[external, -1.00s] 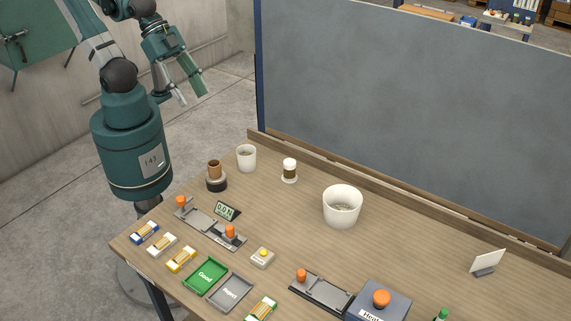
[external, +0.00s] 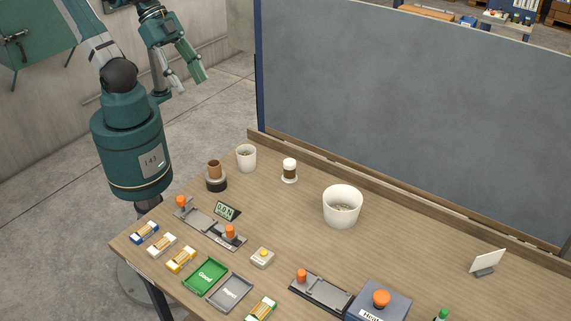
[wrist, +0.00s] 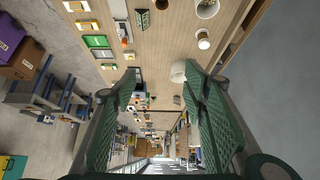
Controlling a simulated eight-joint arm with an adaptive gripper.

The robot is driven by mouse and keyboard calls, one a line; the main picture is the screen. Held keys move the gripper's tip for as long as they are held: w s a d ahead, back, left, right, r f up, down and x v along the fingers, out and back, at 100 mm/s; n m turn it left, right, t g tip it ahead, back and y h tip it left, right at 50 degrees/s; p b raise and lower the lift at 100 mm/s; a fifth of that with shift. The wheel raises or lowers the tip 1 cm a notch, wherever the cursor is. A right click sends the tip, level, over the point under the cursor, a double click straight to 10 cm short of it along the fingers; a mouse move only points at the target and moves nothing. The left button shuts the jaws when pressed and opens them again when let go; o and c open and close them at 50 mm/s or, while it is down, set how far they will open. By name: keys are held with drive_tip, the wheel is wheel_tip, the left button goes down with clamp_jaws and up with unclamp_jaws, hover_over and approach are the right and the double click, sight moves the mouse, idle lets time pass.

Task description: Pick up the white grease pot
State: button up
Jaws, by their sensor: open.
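Several white vessels stand on the bench, and I cannot tell for sure which is the grease pot. A small white jar with a brown band (external: 289,170) stands upright near the back edge; it also shows in the wrist view (wrist: 203,40). A white cup (external: 246,156) with something grey inside stands to its left. A larger white tub (external: 342,209) stands to its right and is partly hidden by a finger in the wrist view. My gripper (external: 190,84) is open and empty, high beyond the bench's left end, well apart from all of them.
A brown cup on a dark base (external: 215,180) stands near the white cup. Fixtures with orange knobs (external: 230,232), a green tray (external: 205,277) and a grey tray (external: 230,293) lie at the front. A tall grey panel (external: 410,110) rises behind the bench.

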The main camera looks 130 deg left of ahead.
drive_tip(key=w+a+n+y+b, duration=0.6)
drive_tip(key=w+b, duration=0.1)
drive_tip(key=w, duration=0.3)
drive_tip(key=w+a+n+y+b, duration=0.5)
drive_tip(key=w+a+b, duration=0.2)
drive_tip(key=w, duration=0.3)
approach(288, 162)
drive_tip(key=a, duration=0.1)
drive_tip(key=w+a+f, duration=0.1)
drive_tip(key=shift+a+f+t, duration=0.1)
drive_tip(key=shift+a+t, duration=0.2)
drive_tip(key=shift+s, duration=0.1)
idle(0.4)
drive_tip(key=shift+x, duration=1.35)
drive_tip(key=shift+a+f, duration=0.1)
drive_tip(key=shift+b+x, duration=0.95)
drive_tip(key=shift+x, duration=1.5)
